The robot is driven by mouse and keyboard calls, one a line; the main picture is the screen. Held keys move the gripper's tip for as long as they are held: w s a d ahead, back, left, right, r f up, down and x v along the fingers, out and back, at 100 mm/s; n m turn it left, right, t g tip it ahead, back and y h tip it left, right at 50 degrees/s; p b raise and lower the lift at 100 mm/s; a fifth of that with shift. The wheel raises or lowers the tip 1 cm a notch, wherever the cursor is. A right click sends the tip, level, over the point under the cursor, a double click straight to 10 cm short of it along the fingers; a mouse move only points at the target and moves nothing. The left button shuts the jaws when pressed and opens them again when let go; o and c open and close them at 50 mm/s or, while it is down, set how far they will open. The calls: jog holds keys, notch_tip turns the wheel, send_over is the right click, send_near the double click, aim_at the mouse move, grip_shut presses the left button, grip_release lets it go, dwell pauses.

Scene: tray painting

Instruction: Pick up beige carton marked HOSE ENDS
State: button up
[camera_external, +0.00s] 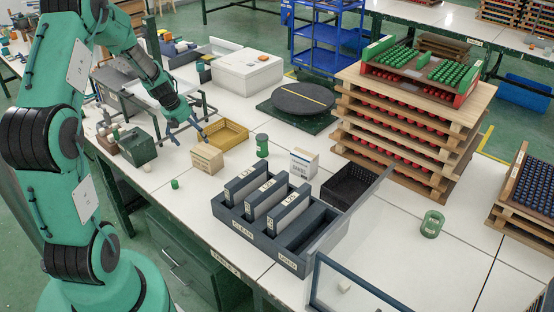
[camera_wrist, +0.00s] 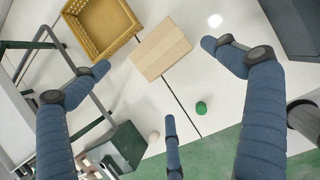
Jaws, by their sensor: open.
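The beige carton (camera_external: 207,158) stands on the white table at the left, just in front of the yellow basket. Its marking is too small to read. In the wrist view the carton (camera_wrist: 161,49) lies tilted in the picture, between and beyond the spread fingers. My gripper (camera_external: 187,131) is above and slightly left of the carton, with its blue fingers pointing down. In the wrist view my gripper (camera_wrist: 158,72) is open and empty, and no finger visibly touches the carton.
The yellow basket (camera_external: 228,135) is close behind the carton. A dark green box (camera_external: 138,147) stands to its left and a small green piece (camera_external: 175,184) in front. A green cylinder (camera_external: 262,146) and dark slotted rack (camera_external: 240,232) are to the right.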

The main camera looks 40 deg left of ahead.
aim_at(205, 150)
jog(key=b+x, duration=0.2)
jog(key=x, duration=0.5)
jog(key=shift+w+f, duration=0.15)
jog(key=shift+f, duration=0.2)
jog(key=shift+w+f, duration=0.25)
jog(key=shift+f, duration=0.1)
jog(key=shift+b+x, duration=1.25)
jog(key=shift+x, duration=1.35)
jog(key=c, duration=1.7)
jog(key=shift+o, duration=0.2)
jog(key=shift+r, duration=0.2)
